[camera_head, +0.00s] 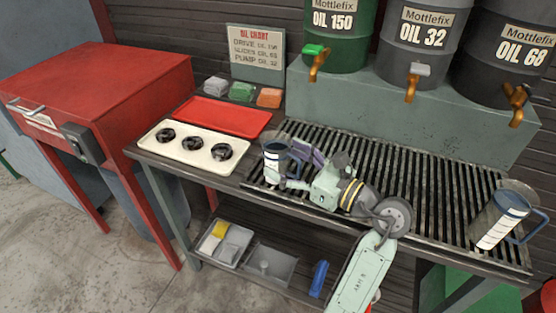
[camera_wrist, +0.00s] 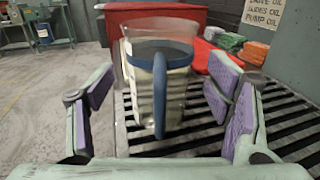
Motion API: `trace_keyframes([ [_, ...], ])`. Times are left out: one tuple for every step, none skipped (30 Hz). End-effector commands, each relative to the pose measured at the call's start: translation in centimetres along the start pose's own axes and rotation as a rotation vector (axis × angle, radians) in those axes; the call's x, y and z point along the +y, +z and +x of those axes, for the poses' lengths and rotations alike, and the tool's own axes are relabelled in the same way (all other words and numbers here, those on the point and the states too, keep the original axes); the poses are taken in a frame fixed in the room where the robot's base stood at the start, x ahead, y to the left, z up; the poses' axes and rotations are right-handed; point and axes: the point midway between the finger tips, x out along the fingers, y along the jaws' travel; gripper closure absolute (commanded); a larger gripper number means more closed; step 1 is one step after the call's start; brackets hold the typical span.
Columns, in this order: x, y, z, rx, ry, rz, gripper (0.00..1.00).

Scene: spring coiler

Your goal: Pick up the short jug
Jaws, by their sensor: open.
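The short jug (camera_head: 274,160), clear with a blue band and blue handle, stands upright at the left end of the slatted grate (camera_head: 420,185). My gripper (camera_head: 297,168) is open with its purple pads close to the jug. In the wrist view the jug (camera_wrist: 150,95) stands between the two spread fingers of my gripper (camera_wrist: 160,85), its blue handle facing the camera. Gaps show on both sides, so the fingers do not appear to grip it. A taller jug (camera_head: 500,218) with a blue handle stands at the grate's right end.
Green, grey and black oil drums (camera_head: 415,45) with taps stand on a raised block behind the grate. A red tray (camera_head: 222,116) and a cream tray with black parts (camera_head: 178,158) lie left of the short jug. Folded cloths (camera_head: 242,92) lie behind. A red cabinet (camera_head: 100,75) stands left.

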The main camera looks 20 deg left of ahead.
Motion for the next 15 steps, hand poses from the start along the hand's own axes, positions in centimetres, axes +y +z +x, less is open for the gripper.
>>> trace_keyframes([
  [0.1, 0.3, 0.9, 0.0, 0.004, 0.002, 0.28],
  [0.1, 0.3, 1.3, 0.0, 0.004, 0.002, 0.28],
  [0.1, 0.2, 1.8, 0.0, 0.004, 0.002, 0.28],
  [0.1, 0.2, 2.1, -0.001, 0.003, 0.002, 0.28],
  [0.1, 0.2, 2.3, -0.001, 0.003, 0.001, 0.28],
  [0.1, 0.1, 2.5, 0.0, 0.002, 0.0, 0.28],
  [0.1, 0.1, 2.6, 0.0, 0.002, 0.0, 0.28],
  [0.1, 0.1, 2.7, 0.0, 0.001, 0.0, 0.28],
  [0.0, 0.0, 2.7, 0.0, 0.001, 0.0, 0.28],
  [0.0, 0.0, 2.7, 0.0, 0.0, -0.001, 0.28],
  [0.0, 0.0, 2.7, 0.0, 0.0, -0.001, 0.28],
  [0.0, 0.0, 2.7, -0.001, 0.0, -0.001, 0.28],
  [0.0, 0.0, 2.7, -0.001, 0.0, -0.001, 0.28],
  [0.0, 0.0, 2.7, -0.001, 0.0, -0.001, 0.29],
  [0.0, 0.0, 2.7, -0.001, 0.0, -0.001, 0.31],
])
